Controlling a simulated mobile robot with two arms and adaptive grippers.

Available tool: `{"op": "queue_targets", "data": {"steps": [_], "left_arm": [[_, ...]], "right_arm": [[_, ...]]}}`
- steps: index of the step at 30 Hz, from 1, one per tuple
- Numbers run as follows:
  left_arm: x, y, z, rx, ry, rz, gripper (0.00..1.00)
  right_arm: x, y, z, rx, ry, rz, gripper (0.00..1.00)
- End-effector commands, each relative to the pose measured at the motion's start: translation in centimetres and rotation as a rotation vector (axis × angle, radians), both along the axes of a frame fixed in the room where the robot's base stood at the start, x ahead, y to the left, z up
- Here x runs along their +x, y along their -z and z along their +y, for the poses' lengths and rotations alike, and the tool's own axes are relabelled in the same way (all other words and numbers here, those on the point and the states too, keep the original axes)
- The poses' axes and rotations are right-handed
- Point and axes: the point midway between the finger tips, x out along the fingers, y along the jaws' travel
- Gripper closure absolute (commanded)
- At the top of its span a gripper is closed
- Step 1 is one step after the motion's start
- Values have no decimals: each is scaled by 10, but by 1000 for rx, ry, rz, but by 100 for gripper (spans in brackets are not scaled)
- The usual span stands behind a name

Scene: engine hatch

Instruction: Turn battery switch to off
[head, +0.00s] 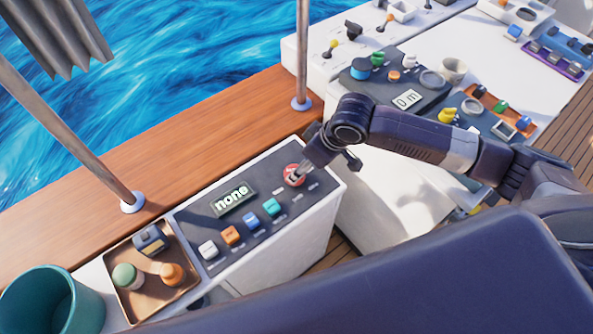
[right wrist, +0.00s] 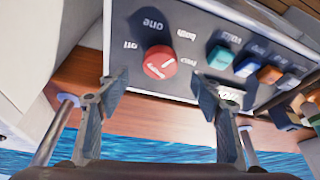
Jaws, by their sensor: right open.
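The battery switch is a round red knob with a white mark on the dark panel (head: 300,203). It shows in the head view (head: 293,174), partly covered by my right gripper, and whole in the right wrist view (right wrist: 160,62). Labels off, one and both surround it, upside down in the wrist view; I cannot tell which one its mark points to. My right gripper (right wrist: 163,88) is open and empty, its fingers spread to either side of the knob in that view and apart from it. My left gripper is not in view.
A display (head: 233,196) on the panel reads "none". White, orange, blue and teal buttons sit in a row beside it. A brown tray (head: 127,262) and a teal cup (head: 50,300) stand at lower left. A metal post (head: 302,50) rises behind the panel.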

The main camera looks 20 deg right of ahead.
Motion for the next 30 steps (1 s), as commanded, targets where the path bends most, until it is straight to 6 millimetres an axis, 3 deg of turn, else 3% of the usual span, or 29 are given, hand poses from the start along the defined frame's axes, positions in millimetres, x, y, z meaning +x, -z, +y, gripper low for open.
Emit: {"op": "queue_targets", "data": {"steps": [12,24,30], "left_arm": [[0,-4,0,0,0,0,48],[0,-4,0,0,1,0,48],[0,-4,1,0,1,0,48]], "right_arm": [[18,54,14,0,-1,0,40],[20,62,15,-1,-2,-2,40],[20,62,15,-1,-2,-2,60]]}}
